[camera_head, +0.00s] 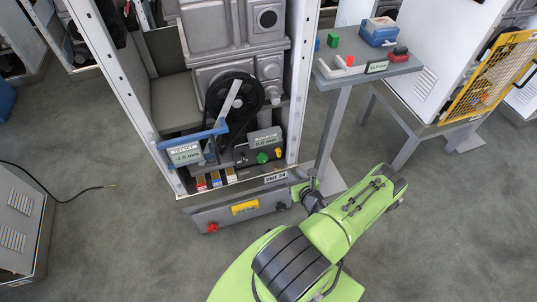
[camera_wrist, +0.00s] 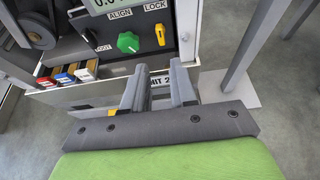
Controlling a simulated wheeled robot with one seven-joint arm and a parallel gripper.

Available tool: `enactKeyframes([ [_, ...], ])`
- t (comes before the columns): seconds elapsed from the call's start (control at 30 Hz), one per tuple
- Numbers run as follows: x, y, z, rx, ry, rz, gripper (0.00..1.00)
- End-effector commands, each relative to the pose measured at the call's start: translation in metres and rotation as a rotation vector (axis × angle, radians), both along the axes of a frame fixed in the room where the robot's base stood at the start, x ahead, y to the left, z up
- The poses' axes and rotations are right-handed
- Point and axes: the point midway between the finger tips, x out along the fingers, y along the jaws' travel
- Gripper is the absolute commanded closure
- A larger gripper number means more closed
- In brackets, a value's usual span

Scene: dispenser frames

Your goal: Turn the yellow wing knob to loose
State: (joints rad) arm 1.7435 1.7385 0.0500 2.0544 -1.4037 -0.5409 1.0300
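The yellow wing knob (camera_wrist: 160,34) sits under the LOCK label on the dark panel, its wing roughly upright in the wrist view. In the head view the yellow wing knob (camera_head: 278,152) is small, at the right of the panel. My gripper (camera_wrist: 158,70) is open and empty, its two grey fingers spread apart. It is in front of and below the panel, apart from the knob, and nothing is between the fingers but the cabinet's lower front. In the head view the fingers are hard to make out.
A green knob (camera_wrist: 128,42) marked ALIGN is close left of the yellow knob. A readout (camera_head: 265,139) is above them. Coloured blocks (camera_head: 215,179) stand at the lower left. A table (camera_head: 345,76) stands at the right. A tilted display (camera_head: 186,153) hangs at the left.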

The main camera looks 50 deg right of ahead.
Motion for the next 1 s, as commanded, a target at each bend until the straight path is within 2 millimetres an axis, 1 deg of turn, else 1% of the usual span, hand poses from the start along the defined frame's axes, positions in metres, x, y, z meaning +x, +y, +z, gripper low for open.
enactKeyframes([
  [0.07,0.004,-0.003,-0.003,0.001,-0.004,-0.004,0.73],
  [0.17,0.020,-0.011,-0.011,-0.004,-0.002,0.002,0.73],
  [0.5,0.089,-0.052,-0.043,-0.011,-0.002,0.006,0.73],
  [0.63,0.110,-0.064,-0.054,-0.008,-0.001,0.006,0.73],
  [0.8,0.124,-0.073,-0.059,-0.004,-0.001,0.003,0.73],
  [1.0,0.125,-0.074,-0.059,-0.001,0.000,0.003,0.73],
])
